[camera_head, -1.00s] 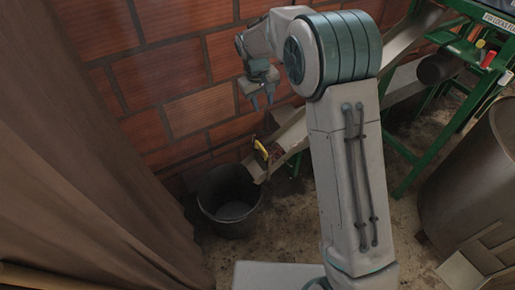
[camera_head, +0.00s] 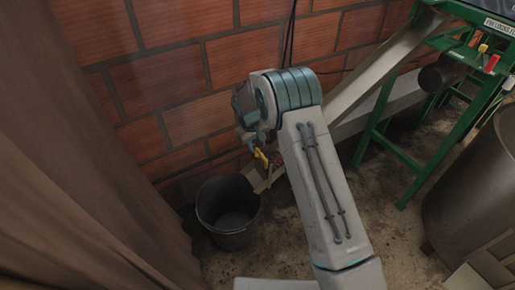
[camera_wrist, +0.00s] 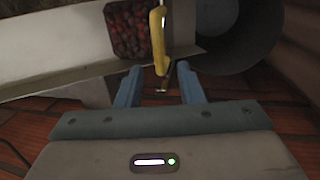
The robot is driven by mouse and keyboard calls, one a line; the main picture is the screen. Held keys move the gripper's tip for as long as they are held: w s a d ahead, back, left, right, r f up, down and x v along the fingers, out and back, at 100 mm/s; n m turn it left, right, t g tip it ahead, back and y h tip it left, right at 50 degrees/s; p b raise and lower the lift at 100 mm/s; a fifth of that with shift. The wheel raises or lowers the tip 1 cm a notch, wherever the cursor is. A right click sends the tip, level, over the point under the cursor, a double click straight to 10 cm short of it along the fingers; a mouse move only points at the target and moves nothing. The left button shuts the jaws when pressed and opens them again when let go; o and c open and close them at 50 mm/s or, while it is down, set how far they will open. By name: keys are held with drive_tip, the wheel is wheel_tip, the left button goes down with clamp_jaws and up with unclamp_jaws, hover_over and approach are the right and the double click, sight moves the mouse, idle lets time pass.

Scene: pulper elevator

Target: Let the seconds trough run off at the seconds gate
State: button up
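The seconds trough (camera_head: 345,123) slopes down from the upper right, partly hidden by my arm. In the wrist view its pale channel (camera_wrist: 60,45) holds a patch of dark red cherries (camera_wrist: 128,30) close to its lower end. The seconds gate's yellow handle (camera_head: 261,158) stands at that end, beside the cherries in the wrist view (camera_wrist: 157,38). My gripper (camera_wrist: 158,70) is open, its two blue fingers on either side of the handle's lower end in the picture. I see no finger touching it. In the head view my arm hides most of the gripper.
A dark bucket (camera_head: 228,228) stands on the floor below the trough's end. Its rim shows in the wrist view (camera_wrist: 232,62). A brick wall (camera_head: 170,80) is behind, a brown curtain (camera_head: 70,170) at left. A green frame (camera_head: 400,155) and large drum (camera_head: 470,195) stand at right.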

drive_tip(key=shift+w+d+f, duration=0.1)
drive_tip(key=shift+d+f, duration=0.05)
drive_tip(key=shift+f, duration=0.5)
drive_tip(key=shift+w+d+f, duration=0.1)
drive_tip(key=shift+f, duration=0.55)
clamp_jaws()
wheel_tip(320, 180, up, 6)
drive_tip(key=shift+r+p, duration=0.15)
drive_tip(key=shift+p, duration=0.7)
unclamp_jaws()
drive_tip(key=shift+s, duration=0.1)
